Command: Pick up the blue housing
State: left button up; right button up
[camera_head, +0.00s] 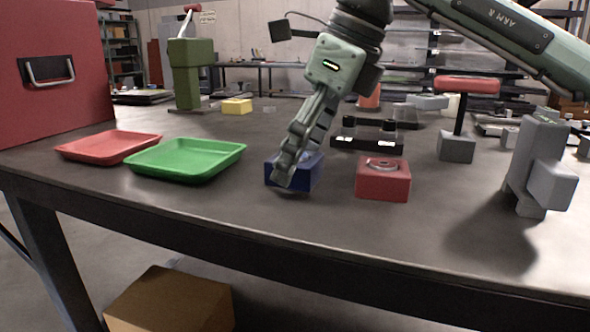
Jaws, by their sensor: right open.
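The blue housing (309,177) is a small blue block on the dark table, left of a similar red block. My right gripper (287,172) reaches down over it from above, and its fingers cover the housing's left and middle part. The gripper is open, with one finger in front of the housing's near face. I cannot tell whether the fingers touch it. The housing appears to rest on the table. My left gripper is not in view.
A red housing (383,184) with a metal ring stands close on the right. A green tray (186,160) and a red tray (107,146) lie to the left. A black fixture (367,136) is behind, and a grey block (541,165) stands at right. The table's front edge is near.

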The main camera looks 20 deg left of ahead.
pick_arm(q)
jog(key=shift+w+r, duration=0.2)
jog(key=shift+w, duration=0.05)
pick_arm(e)
jog(key=shift+f, duration=0.15)
jog(key=shift+c, duration=0.3)
jog(key=c, duration=1.5)
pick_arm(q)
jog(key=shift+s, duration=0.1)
pick_arm(e)
jog(key=shift+r, duration=0.35)
notch_tip(320, 180, up, 2)
jog(key=shift+r, duration=0.1)
jog(key=shift+s+a+r, duration=0.15)
jog(key=shift+a+r, duration=0.05)
jog(key=shift+r, duration=0.6)
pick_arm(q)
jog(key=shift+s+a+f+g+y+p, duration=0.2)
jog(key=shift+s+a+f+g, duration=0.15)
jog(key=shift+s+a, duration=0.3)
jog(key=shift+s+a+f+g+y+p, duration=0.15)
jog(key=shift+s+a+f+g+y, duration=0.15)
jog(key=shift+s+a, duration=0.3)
pick_arm(e)
jog(key=s+a+r, duration=0.6)
jog(key=s, duration=0.3)
jog(key=shift+s+r, duration=0.3)
jog(key=shift+r, duration=0.05)
